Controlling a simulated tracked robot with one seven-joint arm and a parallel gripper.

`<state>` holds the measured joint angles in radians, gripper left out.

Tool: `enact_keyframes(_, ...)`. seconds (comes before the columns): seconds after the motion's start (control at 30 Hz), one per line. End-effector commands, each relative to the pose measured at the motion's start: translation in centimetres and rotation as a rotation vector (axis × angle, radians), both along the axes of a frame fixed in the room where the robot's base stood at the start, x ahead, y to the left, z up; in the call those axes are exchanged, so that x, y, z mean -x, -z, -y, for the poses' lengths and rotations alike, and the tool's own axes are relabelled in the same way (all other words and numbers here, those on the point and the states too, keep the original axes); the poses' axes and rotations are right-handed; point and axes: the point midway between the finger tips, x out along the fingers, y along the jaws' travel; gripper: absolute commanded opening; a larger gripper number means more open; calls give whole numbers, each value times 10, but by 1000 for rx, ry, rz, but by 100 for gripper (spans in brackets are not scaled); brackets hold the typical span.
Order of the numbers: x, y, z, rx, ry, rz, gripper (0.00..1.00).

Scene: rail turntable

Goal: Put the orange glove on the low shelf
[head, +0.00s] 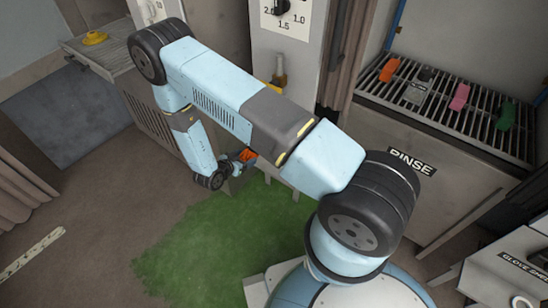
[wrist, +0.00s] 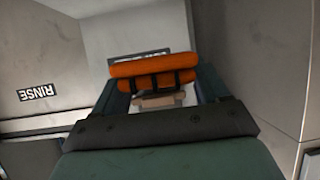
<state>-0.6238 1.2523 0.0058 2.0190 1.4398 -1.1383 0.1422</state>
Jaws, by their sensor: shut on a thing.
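My gripper (head: 236,163) is low, at the foot of the pale cabinet in the middle of the head view. It is shut on an orange padded thing with dark bands, which I take as the orange glove (head: 247,155). In the wrist view the glove (wrist: 155,68) lies crosswise between the fingertips of my gripper (wrist: 160,90). A pale surface and a dark label, mostly hidden, show behind it. A low grey ledge (head: 238,183) is beside my gripper; I cannot tell whether it is the low shelf or whether the glove touches it.
A slatted rack (head: 450,115) above the RINSE panel (head: 410,162) holds several small items, including another orange one (head: 389,70). A yellow object (head: 95,38) sits on the bench at upper left. Green mat (head: 210,245) and open floor lie in front. Grey walls flank the gripper in the wrist view.

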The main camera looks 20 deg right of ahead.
Motion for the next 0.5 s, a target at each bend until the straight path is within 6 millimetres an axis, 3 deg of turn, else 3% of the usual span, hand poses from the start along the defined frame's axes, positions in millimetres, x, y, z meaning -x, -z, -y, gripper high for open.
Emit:
enact_keyframes(0.17, -5, 11, 19, 3, 22, -1, 44)
enact_keyframes(0.5, -35, 40, 77, 3, 17, -1, 44)
